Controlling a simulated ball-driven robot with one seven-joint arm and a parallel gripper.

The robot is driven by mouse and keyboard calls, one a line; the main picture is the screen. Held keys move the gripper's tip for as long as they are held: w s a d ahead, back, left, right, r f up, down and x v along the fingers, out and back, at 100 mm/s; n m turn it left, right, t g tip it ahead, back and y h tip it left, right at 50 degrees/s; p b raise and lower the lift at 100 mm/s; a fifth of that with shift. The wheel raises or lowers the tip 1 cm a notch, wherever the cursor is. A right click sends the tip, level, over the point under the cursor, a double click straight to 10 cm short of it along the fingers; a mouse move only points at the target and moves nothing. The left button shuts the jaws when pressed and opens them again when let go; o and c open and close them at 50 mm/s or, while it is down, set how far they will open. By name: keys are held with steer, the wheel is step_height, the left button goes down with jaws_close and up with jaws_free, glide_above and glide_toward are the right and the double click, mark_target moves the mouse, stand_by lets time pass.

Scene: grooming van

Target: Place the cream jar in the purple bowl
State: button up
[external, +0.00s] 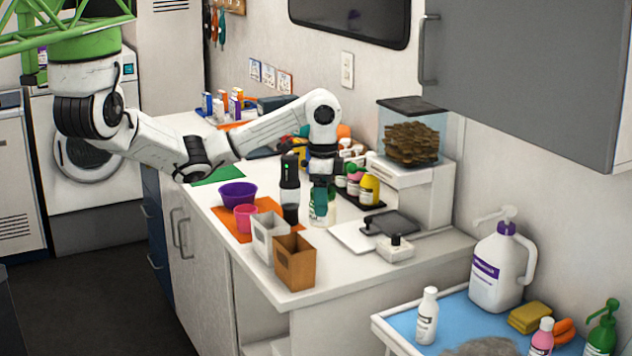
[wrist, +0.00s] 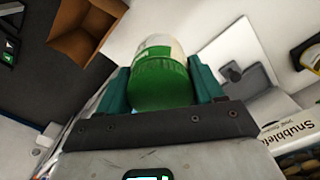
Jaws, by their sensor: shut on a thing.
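The cream jar (external: 322,213), pale with green on it, is below my gripper (external: 322,192) over the counter's middle. In the wrist view the jar (wrist: 160,72) shows a green end towards me and a pale far end, with a teal finger on each side. My gripper (wrist: 162,82) is shut on it. I cannot tell whether the jar touches the counter. The purple bowl (external: 238,195) stands upright to the left of the jar, at the back of an orange mat (external: 222,215). The bowl does not show in the wrist view.
A black upright device (external: 290,188) stands between bowl and jar. A pink cup (external: 245,218), a white box (external: 270,237) and a brown open box (external: 295,262) line the front. A scale-like white plate (external: 352,237) lies right. Several bottles (external: 369,189) stand behind the jar.

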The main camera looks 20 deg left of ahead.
steer(key=w+a+r+b, duration=0.1)
steer(key=w+a+r, duration=0.25)
steer(key=a, duration=0.45)
steer(key=w+a+r+b, duration=0.2)
steer(key=w+a, duration=0.2)
steer(key=a, duration=0.4)
steer(key=s+a+r+m+b, duration=0.2)
steer(key=a+r, duration=0.1)
steer(key=a, duration=1.3)
steer(key=w+f+p, duration=0.3)
steer(key=w+f, duration=0.9)
steer(key=w, duration=0.2)
steer(key=shift+a+f, duration=0.2)
steer(key=shift+f, duration=0.15)
steer(key=shift+w, duration=0.1)
steer(key=shift+f, duration=0.35)
